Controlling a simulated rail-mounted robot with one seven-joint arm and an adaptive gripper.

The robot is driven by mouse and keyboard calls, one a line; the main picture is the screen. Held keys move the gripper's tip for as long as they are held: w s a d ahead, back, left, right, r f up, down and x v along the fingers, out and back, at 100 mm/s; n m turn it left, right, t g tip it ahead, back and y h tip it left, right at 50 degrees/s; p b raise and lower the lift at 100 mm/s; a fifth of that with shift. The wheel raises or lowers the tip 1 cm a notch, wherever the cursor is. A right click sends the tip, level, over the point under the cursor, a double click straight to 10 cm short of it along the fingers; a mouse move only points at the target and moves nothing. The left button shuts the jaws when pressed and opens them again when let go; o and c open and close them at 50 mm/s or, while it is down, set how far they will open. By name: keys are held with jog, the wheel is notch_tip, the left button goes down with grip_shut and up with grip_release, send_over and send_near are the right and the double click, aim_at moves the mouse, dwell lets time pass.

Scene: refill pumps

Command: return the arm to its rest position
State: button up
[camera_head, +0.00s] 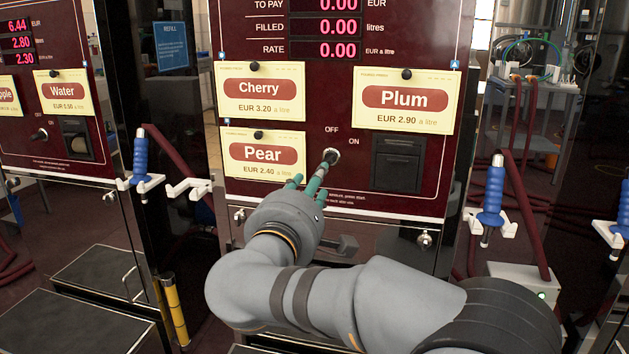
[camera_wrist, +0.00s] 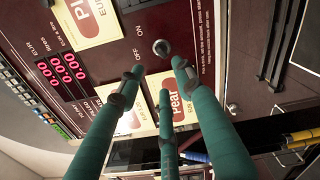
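My gripper (camera_head: 314,176) has three green fingers and is in front of the dark red pump panel (camera_head: 437,190), close to the round switch (camera_head: 331,156) below the OFF and ON labels. In the wrist view the fingertips of my gripper (camera_wrist: 158,68) are spread apart with nothing between them. The switch (camera_wrist: 161,47) shows just beyond the tips; whether a finger touches it I cannot tell. Which way its lever points is not clear. My grey arm reaches in from the lower right of the head view.
The panel carries Cherry (camera_head: 263,91), Plum (camera_head: 405,98) and Pear (camera_head: 262,153) cards. Its displays (camera_head: 326,27) read 0.00. Blue-handled nozzles hang at left (camera_head: 141,156) and right (camera_head: 493,190) in white holders. A yellow post (camera_head: 174,310) stands lower left.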

aim_at(326, 160)
jog(key=shift+w, duration=0.1)
jog(key=w, duration=0.4)
jog(key=w+d, duration=0.1)
jog(key=w, duration=0.3)
jog(key=w+d, duration=0.1)
jog(key=w, duration=0.3)
jog(key=shift+r+p, duration=0.15)
jog(key=shift+p, duration=0.2)
jog(key=shift+s+n+p, duration=0.15)
jog(key=shift+n+p, duration=0.15)
jog(key=shift+p, duration=0.2)
jog(key=shift+f+b, duration=0.3)
jog(key=shift+b, duration=0.15)
